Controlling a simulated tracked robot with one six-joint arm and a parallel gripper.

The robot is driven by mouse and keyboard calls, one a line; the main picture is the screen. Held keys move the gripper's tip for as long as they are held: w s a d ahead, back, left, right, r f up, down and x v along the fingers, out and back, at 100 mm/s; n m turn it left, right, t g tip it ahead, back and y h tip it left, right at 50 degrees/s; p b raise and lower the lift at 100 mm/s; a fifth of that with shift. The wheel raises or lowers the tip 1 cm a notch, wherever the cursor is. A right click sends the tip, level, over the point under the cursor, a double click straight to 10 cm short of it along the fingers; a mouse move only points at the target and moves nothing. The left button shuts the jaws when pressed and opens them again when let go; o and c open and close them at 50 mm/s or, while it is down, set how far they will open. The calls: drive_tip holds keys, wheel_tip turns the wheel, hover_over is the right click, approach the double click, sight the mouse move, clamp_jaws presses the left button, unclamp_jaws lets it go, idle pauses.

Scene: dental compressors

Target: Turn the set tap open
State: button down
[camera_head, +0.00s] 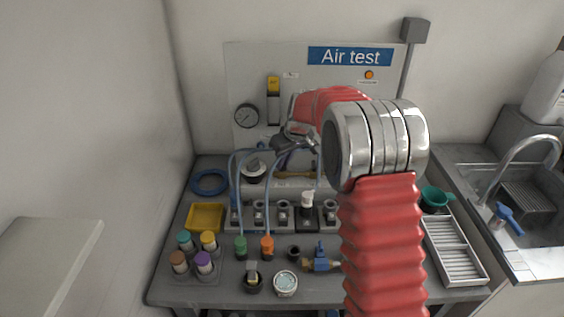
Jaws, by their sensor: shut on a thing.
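My gripper (290,146) reaches over the back of the bench in front of the panel, partly covered by my own arm. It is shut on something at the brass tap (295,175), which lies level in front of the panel. A bluish handle-like part (283,159) shows just under the fingers; the contact itself is too small to make out. How far the tap is turned cannot be told. A second brass valve with a blue handle (320,262) lies at the bench front, apart from the gripper.
A grey block with several fittings (270,218) and looping blue hoses stand below the gripper. A gauge (247,116) is on the panel. Coloured bottles (208,241), a yellow tray (205,218) and a ribbed tray (455,250) crowd the bench. A sink (480,165) is at right.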

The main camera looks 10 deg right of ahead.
drive_tip(key=n, duration=0.1)
drive_tip(key=n+y, duration=0.1)
drive_tip(key=n, duration=0.1)
drive_tip(key=n+g, duration=0.1)
drive_tip(key=n, duration=0.1)
drive_tip(key=shift+w+d+y, duration=0.2)
drive_tip(key=shift+d+y, duration=0.1)
drive_tip(key=n, duration=0.2)
drive_tip(key=n+g, duration=0.1)
drive_tip(key=n, duration=0.1)
drive_tip(key=shift+w+d+n+y, duration=0.1)
drive_tip(key=shift+w+n+y, duration=0.05)
drive_tip(key=shift+n+y, duration=0.2)
drive_tip(key=shift+g, duration=0.3)
drive_tip(key=c, duration=1.8)
unclamp_jaws()
drive_tip(key=v, duration=1.3)
drive_tip(key=shift+d+r, duration=0.25)
drive_tip(key=shift+o, duration=0.2)
